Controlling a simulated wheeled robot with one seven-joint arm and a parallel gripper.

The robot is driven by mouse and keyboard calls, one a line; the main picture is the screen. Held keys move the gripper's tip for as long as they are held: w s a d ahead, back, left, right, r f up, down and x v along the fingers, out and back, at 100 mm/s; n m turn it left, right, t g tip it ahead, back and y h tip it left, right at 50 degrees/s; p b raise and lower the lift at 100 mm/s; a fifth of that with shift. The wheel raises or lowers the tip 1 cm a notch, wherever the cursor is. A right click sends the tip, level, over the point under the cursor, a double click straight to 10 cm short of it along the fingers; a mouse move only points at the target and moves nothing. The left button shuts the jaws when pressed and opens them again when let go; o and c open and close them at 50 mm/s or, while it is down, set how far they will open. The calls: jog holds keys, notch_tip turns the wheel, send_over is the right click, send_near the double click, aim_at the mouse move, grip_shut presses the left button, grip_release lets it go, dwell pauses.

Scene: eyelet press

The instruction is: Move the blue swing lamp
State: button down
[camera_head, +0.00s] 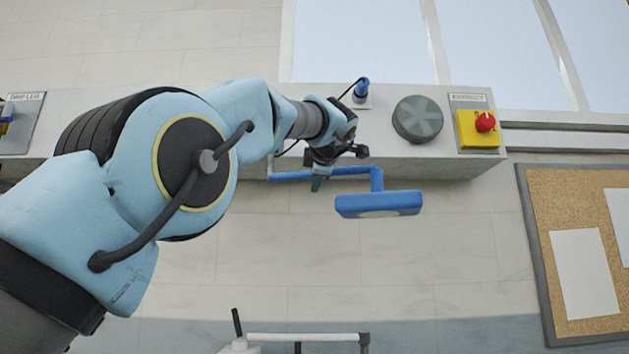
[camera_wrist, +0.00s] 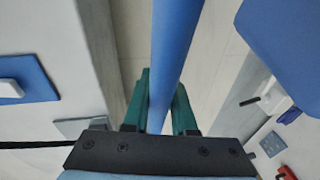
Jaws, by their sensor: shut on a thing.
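The blue swing lamp (camera_head: 378,204) has a flat rectangular head with a pale round patch underneath, joined to a thin bent blue arm. In the head view its arm runs along the front of a pale ledge. My gripper (camera_head: 318,182) is at this arm, left of the lamp head. In the wrist view the lamp's blue arm (camera_wrist: 175,50) passes between the two green fingers of my gripper (camera_wrist: 164,105), which is shut on it. The lamp head (camera_wrist: 290,45) fills the upper right there.
On the ledge (camera_head: 430,165) stand a grey round knob (camera_head: 418,119) and a yellow box with a red button (camera_head: 478,128). A small blue fitting (camera_head: 361,91) is behind my wrist. A cork board (camera_head: 580,250) hangs at right.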

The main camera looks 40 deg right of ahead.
jog(key=shift+w+d+n+t+y+p, duration=0.65)
jog(key=shift+n+y+p, duration=0.2)
jog(key=shift+y, duration=0.25)
jog(key=shift+w, duration=0.1)
jog(key=c, duration=0.7)
grip_release()
jog(key=shift+c, duration=0.2)
jog(key=b+v, duration=0.4)
jog(key=v, duration=0.6)
jog(key=shift+s, duration=0.35)
jog(key=shift+s+a+r, duration=0.1)
jog(key=shift+a, duration=0.1)
